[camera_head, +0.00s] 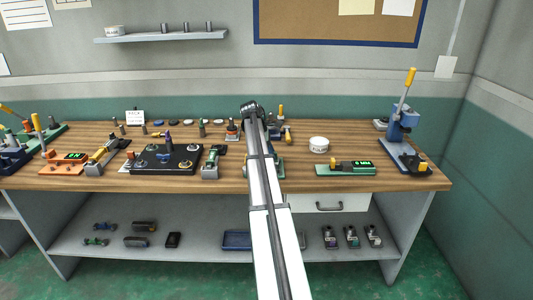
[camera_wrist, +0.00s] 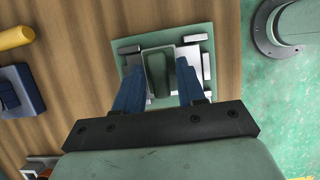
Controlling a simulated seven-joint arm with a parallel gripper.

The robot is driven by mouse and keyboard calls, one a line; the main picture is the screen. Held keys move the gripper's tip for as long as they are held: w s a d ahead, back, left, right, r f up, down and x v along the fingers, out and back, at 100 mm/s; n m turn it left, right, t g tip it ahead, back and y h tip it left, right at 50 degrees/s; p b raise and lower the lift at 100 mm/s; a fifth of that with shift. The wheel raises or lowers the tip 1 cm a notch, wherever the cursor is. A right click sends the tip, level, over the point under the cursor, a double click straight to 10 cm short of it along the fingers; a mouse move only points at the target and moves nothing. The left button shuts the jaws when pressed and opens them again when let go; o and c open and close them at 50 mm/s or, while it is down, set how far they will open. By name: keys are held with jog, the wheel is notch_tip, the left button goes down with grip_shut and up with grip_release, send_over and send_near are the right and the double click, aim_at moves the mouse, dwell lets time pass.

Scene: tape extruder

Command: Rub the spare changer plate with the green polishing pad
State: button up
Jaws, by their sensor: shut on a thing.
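In the wrist view my gripper (camera_wrist: 161,70) points down at the bench, with its two blue fingers on either side of a dark green block (camera_wrist: 158,74), which looks like the polishing pad. The fingers are shut on it. Just under or behind it is a grey metal piece (camera_wrist: 186,76), perhaps the spare changer plate. It lies on a light green base (camera_wrist: 204,32) with several silver blocks around it. Whether pad and metal touch is unclear. In the head view my arm hides the gripper and most of this green base (camera_head: 279,170).
The wooden bench (camera_head: 225,184) has a white tub (camera_head: 318,144), a green device with a display (camera_head: 345,168) and a blue lever press (camera_head: 401,125) to the right. A black tray (camera_head: 150,166) stands to the left. In the wrist view a yellow cylinder (camera_wrist: 16,38) lies nearby.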

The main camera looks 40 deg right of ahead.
jog(key=shift+s+d, duration=0.35)
jog(key=shift+s, duration=0.35)
jog(key=shift+w+a, duration=0.1)
jog(key=shift+a, duration=0.2)
jog(key=shift+w+a, duration=1.3)
jog(key=shift+w, duration=0.1)
jog(key=s+d, duration=0.3)
jog(key=shift+r, duration=4.05)
